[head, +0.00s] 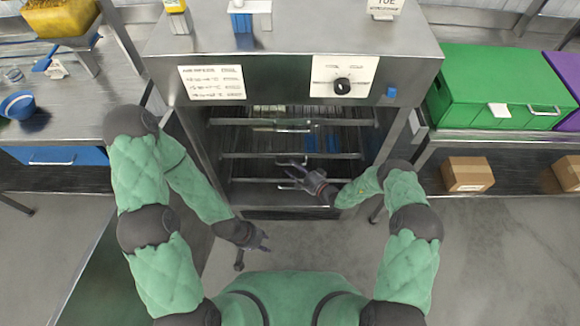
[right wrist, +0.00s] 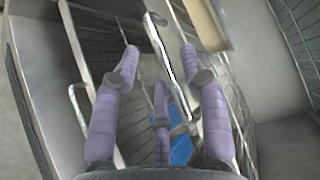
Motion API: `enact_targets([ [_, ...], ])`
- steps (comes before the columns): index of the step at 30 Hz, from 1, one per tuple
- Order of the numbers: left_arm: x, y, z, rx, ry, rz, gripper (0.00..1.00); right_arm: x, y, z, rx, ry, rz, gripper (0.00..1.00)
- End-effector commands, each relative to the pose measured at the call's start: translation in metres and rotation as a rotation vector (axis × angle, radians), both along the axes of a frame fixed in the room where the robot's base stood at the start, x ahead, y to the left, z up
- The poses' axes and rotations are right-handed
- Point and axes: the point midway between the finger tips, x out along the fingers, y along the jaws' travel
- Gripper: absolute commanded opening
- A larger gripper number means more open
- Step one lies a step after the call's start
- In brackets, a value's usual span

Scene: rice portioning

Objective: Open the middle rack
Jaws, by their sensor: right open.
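The metal cabinet (head: 215,62) stands ahead with its front open. It holds stacked racks: a top rack (head: 240,122), the middle rack (head: 250,155) and a lower rack (head: 255,181). My right gripper (head: 294,172) is at the cabinet front, by the middle and lower racks. In the right wrist view, its purple fingers (right wrist: 160,75) are spread and empty. A long metal handle (right wrist: 168,52) lies between them, not gripped; I cannot tell if they touch. Another handle (right wrist: 78,108) is to the left. My left gripper (head: 254,254) hangs open and empty in front of the cabinet, over the floor.
A green box (head: 470,75) stands on the right shelf, with a cardboard box (head: 467,174) below. A left table (head: 85,85) holds a blue cup (head: 18,105) and a yellow container (head: 60,18). The floor before the cabinet is clear.

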Motion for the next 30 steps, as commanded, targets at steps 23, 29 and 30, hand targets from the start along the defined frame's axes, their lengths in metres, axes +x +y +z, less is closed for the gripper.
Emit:
enact_targets([
  [23,0.000,0.000,-0.007,0.000,0.000,0.000,0.40,0.020,0.020,-0.004,0.001,0.001,0.001,0.00],
  [29,0.000,0.000,-0.007,0.000,0.000,0.000,0.40,0.020,0.020,-0.004,0.001,0.001,0.001,0.00],
  [30,0.000,0.000,-0.007,0.000,0.000,0.000,0.40,0.019,0.020,-0.004,0.002,0.001,0.001,0.00],
])
